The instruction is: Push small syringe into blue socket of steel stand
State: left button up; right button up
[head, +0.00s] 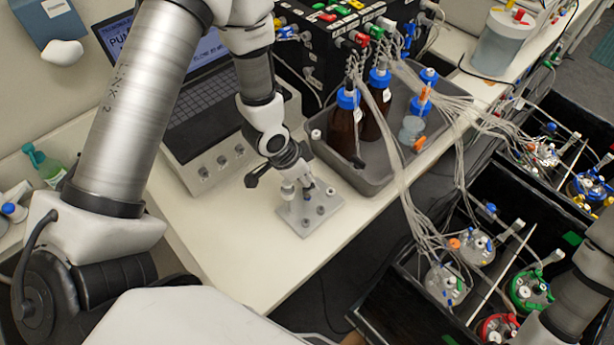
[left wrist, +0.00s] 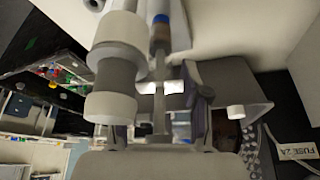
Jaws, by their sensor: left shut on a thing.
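The steel stand (head: 319,221), a grey plate with several sockets, lies on the white bench in the head view. My left gripper (head: 300,180) is low over its back part and shut on the small syringe. In the left wrist view the small syringe (left wrist: 160,65) is a slim grey shape upright between the fingers (left wrist: 160,100). A blue band, seemingly the blue socket (left wrist: 161,18), shows at its far end; whether the syringe is seated in it is unclear. A thick white-and-grey cylinder (left wrist: 114,65) stands close beside it, also seen in the head view (head: 287,190). My right gripper is out of view.
A grey tray (head: 373,186) with brown bottles (head: 343,130) stands just right of the stand. A laptop (head: 205,95) and a knobbed box (head: 215,165) are behind and left. The bench in front of the stand is clear up to its edge.

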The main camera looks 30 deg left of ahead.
pick_arm(q)
jog(key=o, duration=1.2)
jog(key=shift+c, duration=0.2)
jog(key=v, duration=1.2)
jog(key=shift+s, duration=0.1)
